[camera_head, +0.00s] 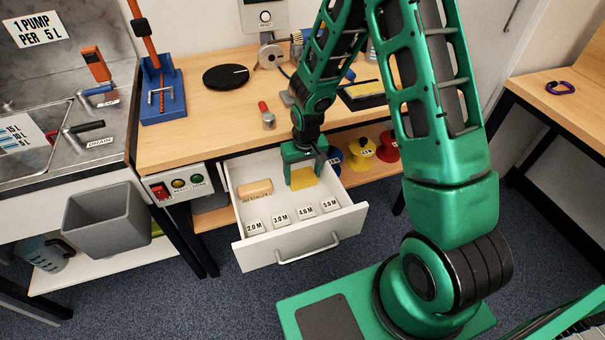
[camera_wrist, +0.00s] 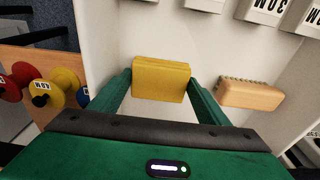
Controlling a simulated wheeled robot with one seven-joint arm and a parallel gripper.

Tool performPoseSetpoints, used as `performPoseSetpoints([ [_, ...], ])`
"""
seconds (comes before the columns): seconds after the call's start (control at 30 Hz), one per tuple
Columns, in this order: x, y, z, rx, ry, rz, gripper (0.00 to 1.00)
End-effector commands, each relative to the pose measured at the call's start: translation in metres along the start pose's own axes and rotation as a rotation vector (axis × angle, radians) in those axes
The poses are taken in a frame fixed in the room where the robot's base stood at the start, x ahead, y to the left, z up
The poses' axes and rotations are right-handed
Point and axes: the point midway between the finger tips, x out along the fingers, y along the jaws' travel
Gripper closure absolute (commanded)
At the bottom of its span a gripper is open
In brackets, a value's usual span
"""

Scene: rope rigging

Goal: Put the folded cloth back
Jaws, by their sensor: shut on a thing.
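The folded cloth (camera_wrist: 160,79) is a yellow block between my gripper's two green fingers in the wrist view. It also shows in the head view (camera_head: 303,178), below the fingers. My gripper (camera_wrist: 163,90) is shut on it; in the head view my gripper (camera_head: 303,168) reaches down into the open white drawer (camera_head: 350,221) at the drawer's back right. I cannot tell whether the cloth touches the drawer floor.
In the drawer lie a wooden brush (camera_head: 255,189) at the back left and several labelled white blocks (camera_head: 280,219) along the front. Coloured spools (camera_head: 360,154) stand to the right, under the wooden bench (camera_head: 205,120). A red-topped item (camera_head: 266,115) stands near the bench edge.

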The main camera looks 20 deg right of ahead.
Motion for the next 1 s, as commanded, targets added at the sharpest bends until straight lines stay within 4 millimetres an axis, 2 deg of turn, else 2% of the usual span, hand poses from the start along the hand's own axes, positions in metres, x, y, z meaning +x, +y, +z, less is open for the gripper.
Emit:
performPoseSetpoints([
  [0.33,0.003,0.000,0.000,0.000,0.001,0.000,0.48],
  [0.37,0.003,0.000,0.000,0.001,0.001,0.000,0.26],
  [0.4,0.003,0.000,0.000,0.001,0.001,0.000,0.23],
  [0.77,-0.001,0.000,-0.001,0.001,0.003,0.000,0.23],
  [0.87,-0.009,0.000,-0.001,0.001,0.003,0.000,0.23],
  [1.0,-0.031,0.000,-0.002,0.001,0.006,0.000,0.23],
])
